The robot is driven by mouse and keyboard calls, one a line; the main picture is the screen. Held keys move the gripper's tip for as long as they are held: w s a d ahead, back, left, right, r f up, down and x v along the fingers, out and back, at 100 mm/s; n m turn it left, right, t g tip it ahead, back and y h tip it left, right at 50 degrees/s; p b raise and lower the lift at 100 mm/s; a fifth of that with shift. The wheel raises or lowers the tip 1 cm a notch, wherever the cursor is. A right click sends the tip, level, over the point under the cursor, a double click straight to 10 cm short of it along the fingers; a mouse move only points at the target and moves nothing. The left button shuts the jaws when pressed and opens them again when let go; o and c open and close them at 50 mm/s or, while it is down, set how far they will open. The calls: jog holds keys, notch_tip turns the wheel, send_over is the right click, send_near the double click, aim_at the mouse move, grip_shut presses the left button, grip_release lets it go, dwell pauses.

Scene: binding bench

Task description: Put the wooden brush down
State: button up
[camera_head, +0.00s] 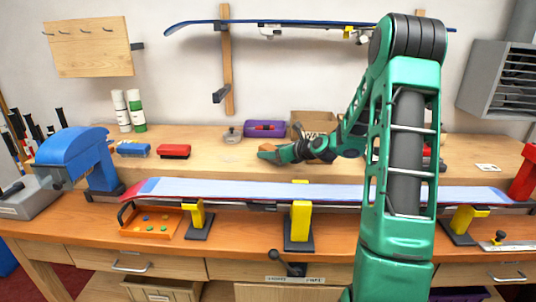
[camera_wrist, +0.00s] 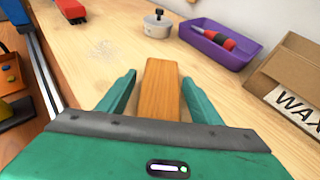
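The wooden brush (camera_wrist: 161,88) is a plain brown block in the wrist view, lying lengthwise between the two green fingers of my gripper (camera_wrist: 160,78). A narrow gap shows on each side of it, so the fingers look open around it. Its near end is hidden behind the gripper body. In the head view my gripper (camera_head: 268,153) is low over the rear wooden bench top (camera_head: 225,160), and the brush there is mostly hidden. I cannot tell for certain whether the brush touches the bench.
A purple tray (camera_wrist: 215,45) with a red-handled tool, a round grey pot (camera_wrist: 157,24) and a cardboard WAX box (camera_wrist: 290,85) stand beyond the brush. A red block brush (camera_head: 174,151) lies to the left. A ski (camera_head: 310,190) spans the front. Bench left of the brush is clear.

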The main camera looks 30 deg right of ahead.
jog(key=shift+s+r, duration=0.1)
jog(key=shift+r, duration=0.05)
jog(key=v, duration=1.1)
jog(key=shift+s+d+r, duration=0.1)
jog(key=shift+s, duration=0.25)
